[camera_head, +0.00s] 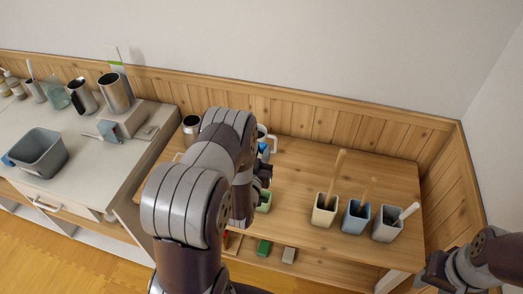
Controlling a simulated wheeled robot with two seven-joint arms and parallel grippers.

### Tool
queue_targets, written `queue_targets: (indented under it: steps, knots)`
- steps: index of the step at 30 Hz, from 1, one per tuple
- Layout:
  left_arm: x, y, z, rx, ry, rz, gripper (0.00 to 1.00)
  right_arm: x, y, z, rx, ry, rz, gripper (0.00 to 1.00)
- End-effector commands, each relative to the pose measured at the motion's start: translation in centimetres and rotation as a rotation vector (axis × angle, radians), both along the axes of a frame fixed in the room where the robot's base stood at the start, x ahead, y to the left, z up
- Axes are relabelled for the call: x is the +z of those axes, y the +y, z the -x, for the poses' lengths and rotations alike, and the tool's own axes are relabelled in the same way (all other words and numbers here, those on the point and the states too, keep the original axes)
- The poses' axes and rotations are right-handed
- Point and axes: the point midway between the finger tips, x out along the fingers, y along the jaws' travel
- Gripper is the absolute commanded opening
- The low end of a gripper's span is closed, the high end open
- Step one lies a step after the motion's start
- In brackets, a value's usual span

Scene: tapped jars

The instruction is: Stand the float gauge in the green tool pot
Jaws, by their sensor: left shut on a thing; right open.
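The green tool pot (265,201) stands on the wooden table, partly hidden behind my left arm and gripper. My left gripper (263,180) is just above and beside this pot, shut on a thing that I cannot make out. I cannot pick out the float gauge; my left arm covers much of that area. My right gripper (432,278) is at the lower right, open, apart from the pots and only partly clear.
Cream (324,214), blue (355,221) and grey (387,227) pots with sticks stand right on the table (300,155). A jar (262,134) is behind my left gripper. Green (263,247) and beige (289,255) blocks lie below. A grey tub (38,158) stands on the left counter.

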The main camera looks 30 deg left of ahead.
Motion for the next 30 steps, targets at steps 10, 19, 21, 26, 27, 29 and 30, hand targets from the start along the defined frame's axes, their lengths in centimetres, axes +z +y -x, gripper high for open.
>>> queue_targets:
  steps: [10,19,21,26,27,29,30]
  knots:
    - [-4.4,0.0,0.0,0.0,0.0,0.0,0.0,-4.3,0.0,0.0,0.0,0.0,0.0,0.43]
    - [-7.7,0.0,0.0,0.0,-0.001,0.0,0.0,-7.3,0.0,0.0,0.0,0.0,0.0,0.43]
    - [-8.5,0.0,0.0,0.0,-0.001,0.0,0.0,-8.0,0.0,0.0,0.0,0.0,0.0,0.43]
    - [-10.1,0.0,0.0,0.0,-0.001,0.0,0.0,-9.6,0.0,0.0,0.0,0.0,0.0,0.43]
    - [-10.5,0.0,0.0,0.0,-0.001,0.0,0.0,-9.8,0.0,0.0,0.0,0.0,0.0,0.43]
    - [-10.8,0.0,0.0,0.0,-0.001,0.0,0.0,-10.1,0.0,0.0,0.0,0.0,0.0,0.43]
    - [-10.9,0.0,0.0,0.0,-0.001,0.0,0.0,-10.3,0.0,0.0,0.0,0.0,0.0,0.43]
